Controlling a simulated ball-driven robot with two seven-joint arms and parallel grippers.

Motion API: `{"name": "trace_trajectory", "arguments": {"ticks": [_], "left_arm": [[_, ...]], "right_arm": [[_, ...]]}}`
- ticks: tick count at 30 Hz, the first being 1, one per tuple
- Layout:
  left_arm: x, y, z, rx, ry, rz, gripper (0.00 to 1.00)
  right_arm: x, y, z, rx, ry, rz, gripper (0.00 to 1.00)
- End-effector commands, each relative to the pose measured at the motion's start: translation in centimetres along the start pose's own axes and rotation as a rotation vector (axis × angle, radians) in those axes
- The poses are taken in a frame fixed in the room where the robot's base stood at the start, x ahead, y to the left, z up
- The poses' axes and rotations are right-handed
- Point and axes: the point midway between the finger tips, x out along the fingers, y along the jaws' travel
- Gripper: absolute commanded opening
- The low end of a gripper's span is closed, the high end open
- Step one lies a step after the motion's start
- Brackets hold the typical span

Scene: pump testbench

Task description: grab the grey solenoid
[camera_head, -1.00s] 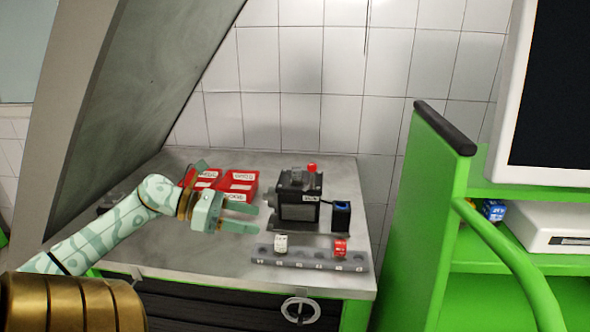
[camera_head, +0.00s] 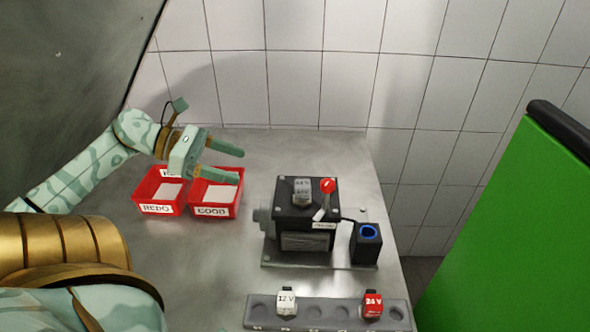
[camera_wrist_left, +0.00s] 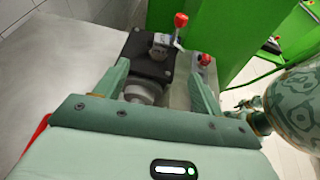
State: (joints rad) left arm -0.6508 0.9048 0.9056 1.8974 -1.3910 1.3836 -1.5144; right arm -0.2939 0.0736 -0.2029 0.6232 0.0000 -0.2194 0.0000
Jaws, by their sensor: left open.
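The grey solenoid (camera_head: 302,191) sits upright on top of the black pump block (camera_head: 306,240), beside a red-knobbed lever. In the left wrist view the grey solenoid (camera_wrist_left: 160,46) shows beyond the fingers, on the block's dark top. My left gripper (camera_head: 239,165) is open and empty, above and to the left of the block, apart from the solenoid. In the left wrist view the two fingers of the left gripper (camera_wrist_left: 158,80) frame the block's round grey side fitting (camera_wrist_left: 142,93). My right gripper is not in view.
Red REDO (camera_head: 156,209) and GOOD (camera_head: 212,211) bins stand left of the block. A grey rack (camera_head: 327,313) in front holds a white 12 V (camera_head: 287,302) and a red 24 V piece (camera_head: 372,304). The red-knobbed lever (camera_head: 327,187) is close beside the solenoid.

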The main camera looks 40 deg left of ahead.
Motion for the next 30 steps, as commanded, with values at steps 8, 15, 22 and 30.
{"name": "trace_trajectory", "arguments": {"ticks": [8,15,22,30], "left_arm": [[3.6,0.0,0.0,0.003,-0.001,-0.003,0.69],[9.2,0.0,0.0,0.002,-0.001,-0.001,0.69],[11.4,0.0,0.0,-0.001,-0.001,-0.001,0.69],[15.5,-0.1,0.2,0.001,-0.002,0.000,0.69]], "right_arm": [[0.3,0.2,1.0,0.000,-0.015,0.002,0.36],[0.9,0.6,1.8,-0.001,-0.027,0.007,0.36],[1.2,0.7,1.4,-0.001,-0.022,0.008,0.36],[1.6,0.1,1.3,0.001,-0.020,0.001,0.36]]}}
